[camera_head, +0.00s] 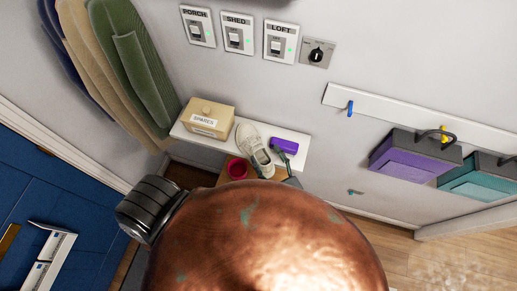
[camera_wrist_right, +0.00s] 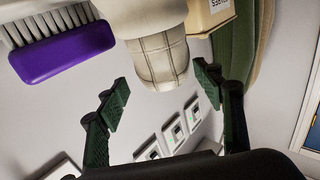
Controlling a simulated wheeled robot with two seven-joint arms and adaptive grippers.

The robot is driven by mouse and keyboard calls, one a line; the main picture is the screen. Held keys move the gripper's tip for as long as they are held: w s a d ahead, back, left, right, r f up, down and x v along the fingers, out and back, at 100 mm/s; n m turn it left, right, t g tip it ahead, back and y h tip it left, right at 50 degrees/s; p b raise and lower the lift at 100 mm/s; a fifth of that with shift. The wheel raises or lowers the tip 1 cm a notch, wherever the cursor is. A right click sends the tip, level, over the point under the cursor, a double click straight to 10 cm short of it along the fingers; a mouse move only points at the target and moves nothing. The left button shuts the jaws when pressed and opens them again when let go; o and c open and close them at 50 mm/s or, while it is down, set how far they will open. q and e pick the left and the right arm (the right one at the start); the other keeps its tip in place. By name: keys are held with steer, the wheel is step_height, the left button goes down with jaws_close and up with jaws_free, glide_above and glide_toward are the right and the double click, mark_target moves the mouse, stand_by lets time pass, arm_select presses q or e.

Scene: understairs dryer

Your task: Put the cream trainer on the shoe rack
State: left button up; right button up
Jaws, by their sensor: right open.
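The cream trainer (camera_head: 252,142) lies on a white wall shelf (camera_head: 292,150), between a box and a purple brush. In the right wrist view the end of the trainer (camera_wrist_right: 160,58) reaches in from the top, between and just beyond my fingertips. My right gripper (camera_wrist_right: 163,92) is open, its dark green fingers apart on either side of the trainer; I see no firm contact. In the head view only part of that right gripper (camera_head: 271,162) shows at the trainer's near end. I cannot make out a shoe rack. My left gripper is not in view.
The box marked SPARES (camera_head: 207,118) stands left of the trainer, the purple brush (camera_head: 284,146) right. A red container (camera_head: 237,168) is just below the shelf. A large copper dome (camera_head: 265,240) hides much of the near area. Coats (camera_head: 130,75) hang left; purple (camera_head: 408,160) and teal bags hang right.

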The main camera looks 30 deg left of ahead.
mark_target(257, 146)
steer(key=shift+s+d+f+h, duration=0.15)
steer(key=shift+s+f+h, duration=0.15)
steer(key=shift+s+f, duration=0.25)
steer(key=shift+f, duration=0.25)
steer(key=x, duration=0.2)
steer(key=p+x, duration=0.1)
steer(key=x, duration=0.4)
steer(key=shift+w+a+f+p, duration=0.15)
steer(key=shift+a+f+p, duration=0.1)
steer(key=shift+f+p, duration=0.1)
steer(key=shift+c, duration=0.4)
jaws_close()
steer(key=shift+r, duration=0.15)
